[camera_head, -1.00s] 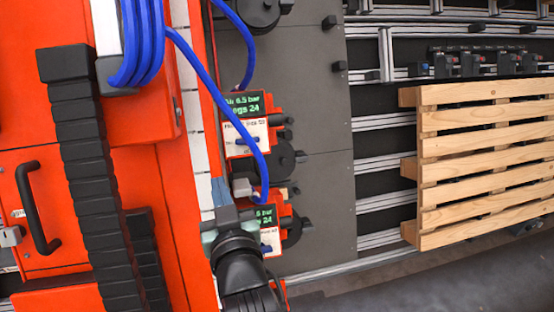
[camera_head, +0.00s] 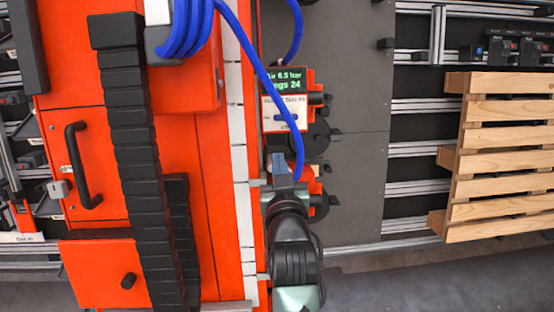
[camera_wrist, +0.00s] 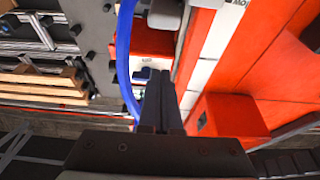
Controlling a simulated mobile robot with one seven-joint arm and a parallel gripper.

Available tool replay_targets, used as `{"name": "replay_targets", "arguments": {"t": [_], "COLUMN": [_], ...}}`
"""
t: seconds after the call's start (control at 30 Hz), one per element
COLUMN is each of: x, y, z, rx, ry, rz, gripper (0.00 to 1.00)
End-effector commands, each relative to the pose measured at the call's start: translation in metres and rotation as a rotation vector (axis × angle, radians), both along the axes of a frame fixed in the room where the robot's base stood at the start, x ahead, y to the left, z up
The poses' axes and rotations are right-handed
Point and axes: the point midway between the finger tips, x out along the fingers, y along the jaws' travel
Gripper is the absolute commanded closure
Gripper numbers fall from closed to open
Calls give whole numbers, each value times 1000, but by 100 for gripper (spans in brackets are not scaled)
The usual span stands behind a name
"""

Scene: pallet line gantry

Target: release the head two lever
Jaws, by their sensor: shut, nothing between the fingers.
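Two red peg heads sit one above the other on the gantry's right edge. The upper head (camera_head: 313,92) has a green-lettered display (camera_head: 286,79), a white label and a small blue lever (camera_head: 287,117). The lower head (camera_head: 313,185) is mostly covered by my arm, and its display and lever are hidden. The label numbers are too small to read. My gripper (camera_head: 280,160) is shut and empty, over the lower head's upper left part. In the wrist view, my shut fingers (camera_wrist: 158,78) point toward a red housing (camera_wrist: 153,42); I cannot tell whether they touch anything.
A blue hose (camera_head: 255,50) loops down past the upper head and beside my gripper. A black cable chain (camera_head: 140,165) and black handle (camera_head: 77,165) are on the red gantry. A wooden pallet (camera_head: 500,165) stands right, beyond a grey plate (camera_head: 355,110).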

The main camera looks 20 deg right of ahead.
Motion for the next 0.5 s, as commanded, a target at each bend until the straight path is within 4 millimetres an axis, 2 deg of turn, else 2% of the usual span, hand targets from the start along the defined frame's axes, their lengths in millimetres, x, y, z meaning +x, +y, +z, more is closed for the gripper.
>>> {"name": "replay_targets", "arguments": {"t": [0.4, 0.47, 0.5], "x": [58, 64, 57], "y": [-16, -18, -16], "z": [-7, -9, -18], "rx": [0, 0, 2], "ry": [0, 1, 8], "rz": [1, 1, 1], "gripper": [100, 100, 100]}}
